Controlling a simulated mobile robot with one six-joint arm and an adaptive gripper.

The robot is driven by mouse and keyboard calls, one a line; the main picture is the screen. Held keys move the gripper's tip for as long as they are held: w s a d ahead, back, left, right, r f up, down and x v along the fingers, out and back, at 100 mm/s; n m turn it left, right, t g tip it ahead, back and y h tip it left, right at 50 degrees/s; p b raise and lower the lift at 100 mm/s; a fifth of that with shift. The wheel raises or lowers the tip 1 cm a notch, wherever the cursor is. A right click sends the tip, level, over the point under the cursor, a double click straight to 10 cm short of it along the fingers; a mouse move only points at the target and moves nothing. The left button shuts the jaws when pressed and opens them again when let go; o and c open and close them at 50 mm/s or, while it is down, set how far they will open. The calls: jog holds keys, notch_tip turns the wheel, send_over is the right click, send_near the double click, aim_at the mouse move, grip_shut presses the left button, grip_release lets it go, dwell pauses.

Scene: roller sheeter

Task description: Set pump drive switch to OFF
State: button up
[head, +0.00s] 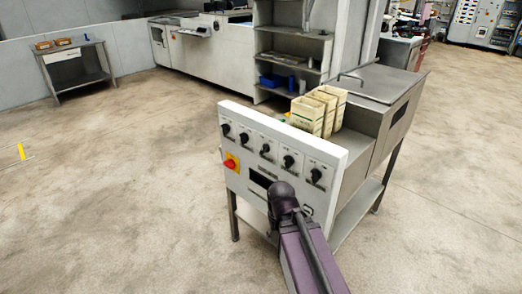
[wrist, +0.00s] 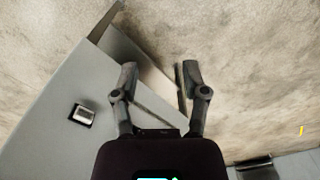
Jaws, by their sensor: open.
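A white control panel (head: 331,160) on the front of the machine carries a row of several black rotary switches, including one at the far left (head: 226,129), one in the middle (head: 265,149) and one at the far right (head: 316,175). Their labels are too small to read, so I cannot tell which is the pump drive switch. A red knob on a yellow plate (head: 232,162) is below the row at left. In the wrist view my gripper (wrist: 158,72) is open with nothing between its fingers. In the head view my arm hides the fingers and part of the lower panel.
Cream cartons (head: 308,116) stand on the machine behind the panel. A side table (head: 77,63) stands far left. The floor (head: 120,190) left of the machine is clear.

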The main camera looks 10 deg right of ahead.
jog(key=o, duration=0.3)
jog(key=shift+o, duration=0.7)
jog(key=shift+w+f, duration=0.1)
jog(key=shift+w, duration=0.1)
jog(key=w+r+t+h+b, duration=0.3)
jog(key=w+h, duration=0.6)
jog(key=w, duration=0.3)
jog(key=w+a+r+n+t+h+b, duration=0.2)
jog(key=w+a+r+t+h, duration=0.3)
jog(key=w+a+r+t, duration=0.2)
jog(key=w+a+r, duration=0.2)
jog(key=a+r, duration=0.1)
jog(key=r, duration=0.1)
jog(key=shift+a+n+t+h, duration=0.15)
jog(key=shift+n+t+h, duration=0.15)
jog(key=shift+f, duration=0.1)
